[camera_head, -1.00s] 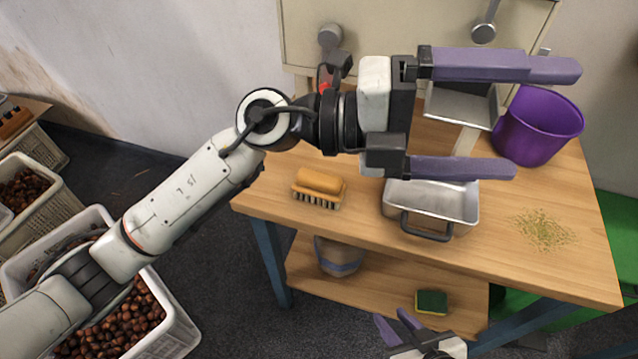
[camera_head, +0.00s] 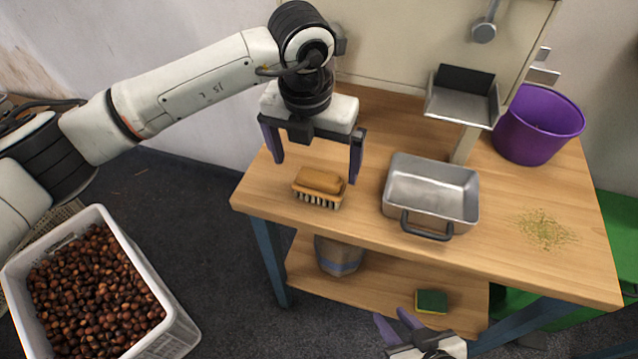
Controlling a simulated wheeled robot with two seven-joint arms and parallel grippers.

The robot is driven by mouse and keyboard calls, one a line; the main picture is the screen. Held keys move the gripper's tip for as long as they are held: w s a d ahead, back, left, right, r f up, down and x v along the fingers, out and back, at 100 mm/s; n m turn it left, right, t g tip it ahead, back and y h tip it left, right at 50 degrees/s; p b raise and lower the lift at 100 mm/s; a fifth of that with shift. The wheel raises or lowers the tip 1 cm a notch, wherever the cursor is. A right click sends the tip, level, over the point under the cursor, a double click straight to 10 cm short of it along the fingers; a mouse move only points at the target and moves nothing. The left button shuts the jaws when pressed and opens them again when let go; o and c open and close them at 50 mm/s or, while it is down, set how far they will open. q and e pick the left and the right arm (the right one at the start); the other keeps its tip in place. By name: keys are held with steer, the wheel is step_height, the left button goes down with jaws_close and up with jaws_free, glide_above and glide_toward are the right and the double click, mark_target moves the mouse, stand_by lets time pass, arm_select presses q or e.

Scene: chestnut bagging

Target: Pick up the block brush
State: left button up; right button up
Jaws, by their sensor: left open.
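The block brush (camera_head: 320,187) has a tan wooden body and pale bristles facing down. It lies on the wooden table (camera_head: 341,225) near its left front edge. My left gripper (camera_head: 315,167) is open, its two purple fingers spread and pointing down, above and just behind the brush. Nothing is between the fingers, and they look apart from the brush. My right gripper (camera_head: 393,326) shows at the bottom edge, below the table front, with its purple fingers apart and empty.
A metal pan (camera_head: 432,190) with a handle stands right of the brush. Further right are a metal chute (camera_head: 462,103), a purple bucket (camera_head: 538,125) and yellowish crumbs (camera_head: 546,230). A sponge (camera_head: 432,301) and a sack (camera_head: 339,255) are on the lower shelf. A chestnut crate (camera_head: 175,300) stands at left.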

mark_target(319, 176)
arm_select(q)
steer(key=f, duration=0.5)
steer(key=shift+w+d+f, duration=0.1)
steer(key=shift+d, duration=0.3)
steer(key=c, duration=1.2)
